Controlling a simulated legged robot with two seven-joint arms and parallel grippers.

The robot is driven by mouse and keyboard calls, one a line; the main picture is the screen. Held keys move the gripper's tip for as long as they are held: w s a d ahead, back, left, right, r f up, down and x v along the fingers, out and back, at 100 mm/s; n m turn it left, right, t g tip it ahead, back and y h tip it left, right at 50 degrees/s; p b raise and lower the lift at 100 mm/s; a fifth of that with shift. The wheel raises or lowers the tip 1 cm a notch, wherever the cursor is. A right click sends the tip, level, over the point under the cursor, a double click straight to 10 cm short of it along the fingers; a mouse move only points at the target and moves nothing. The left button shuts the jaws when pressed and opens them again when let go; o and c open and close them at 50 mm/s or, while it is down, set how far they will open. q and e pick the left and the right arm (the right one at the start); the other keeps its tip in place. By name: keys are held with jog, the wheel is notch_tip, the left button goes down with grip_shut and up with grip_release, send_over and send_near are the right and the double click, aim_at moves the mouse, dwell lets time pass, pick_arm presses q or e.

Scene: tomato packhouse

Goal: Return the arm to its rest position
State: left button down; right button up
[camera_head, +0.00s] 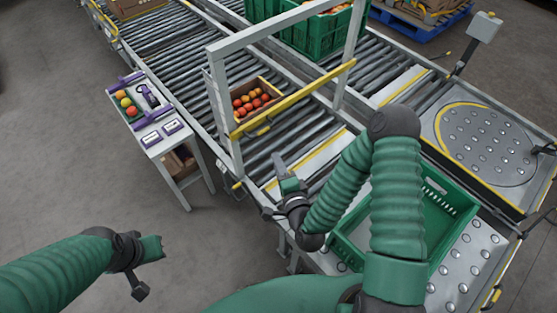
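My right arm reaches in from the bottom right and bends over a green crate (448,205). Its gripper (287,178) points up the picture, over the near edge of the roller conveyor, left of the crate. I see nothing held in it; the fingers are too small to tell apart. My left gripper (152,248) is at the lower left, over bare floor, pointing right. I see nothing in it, and its finger gap is not clear.
A grey frame with a yellow bar (295,97) spans the conveyor (190,62). Beyond it sits a box of tomatoes (272,88). A small side table (160,140) stands left. A green crate (315,38) stands at the back. A round plate (485,145) is at right.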

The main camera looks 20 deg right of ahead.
jog(key=shift+w, duration=0.1)
jog(key=s+d+r+n+g, duration=0.1)
jog(key=s+r+n+g, duration=0.1)
jog(key=s+n+g, duration=0.4)
jog(key=s+r+n+g+p, duration=0.1)
jog(key=s+r+n+g, duration=0.1)
jog(key=s+n+g, duration=0.5)
jog(key=s+n, duration=0.2)
jog(key=n, duration=0.2)
jog(key=shift+d+r+n+y, duration=0.3)
jog(key=shift+d+n+y, duration=0.1)
jog(key=shift+s+a, duration=0.1)
jog(key=shift+s, duration=0.05)
